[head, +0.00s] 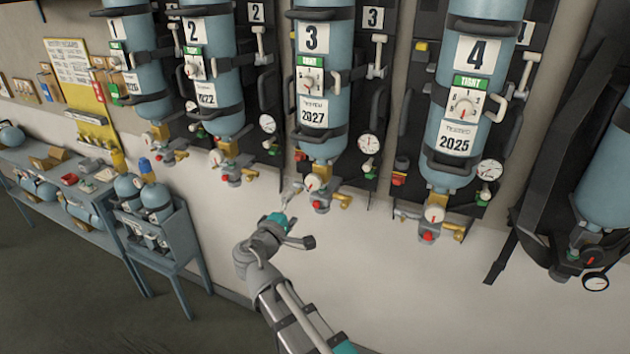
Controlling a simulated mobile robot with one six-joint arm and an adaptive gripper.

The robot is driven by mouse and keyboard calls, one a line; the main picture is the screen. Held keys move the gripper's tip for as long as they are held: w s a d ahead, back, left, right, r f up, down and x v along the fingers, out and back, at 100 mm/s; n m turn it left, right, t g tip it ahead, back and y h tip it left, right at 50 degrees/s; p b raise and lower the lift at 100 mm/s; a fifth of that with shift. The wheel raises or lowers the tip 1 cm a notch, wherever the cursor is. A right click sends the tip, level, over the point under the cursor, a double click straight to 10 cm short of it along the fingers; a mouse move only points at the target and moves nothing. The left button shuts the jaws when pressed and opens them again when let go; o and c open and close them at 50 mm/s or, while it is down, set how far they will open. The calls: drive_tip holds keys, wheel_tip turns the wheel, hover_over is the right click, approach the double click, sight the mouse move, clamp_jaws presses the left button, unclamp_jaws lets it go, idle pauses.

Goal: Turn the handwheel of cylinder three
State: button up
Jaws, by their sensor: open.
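Cylinder three (320,140) is a blue cylinder mounted upright on the wall, with a "3" label, a green "TIGHT" tag and a "2027" label. At its lower end are brass valve fittings (325,173), a small white dial (313,183) and a red knob (317,204), which looks like its handwheel. My gripper (294,190) is open and empty, just left of these fittings and slightly below the dial. It looks close to the knob; I cannot tell whether they touch.
Cylinder four (455,135) hangs to the right, cylinder two (222,110) and cylinder one (148,95) to the left, with similar fittings. A round gauge (368,144) sits right of cylinder three. A blue bench (70,228) stands at left. The wall below the fittings is clear.

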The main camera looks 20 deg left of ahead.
sight(312, 184)
drive_tip(key=m, duration=2)
drive_tip(key=shift+s, duration=0.15)
drive_tip(key=w, duration=0.9)
drive_tip(key=w+d, duration=0.1)
drive_tip(key=w, duration=0.3)
drive_tip(key=shift+w, duration=0.4)
drive_tip(key=shift+c, duration=0.3)
drive_tip(key=c, duration=1.1)
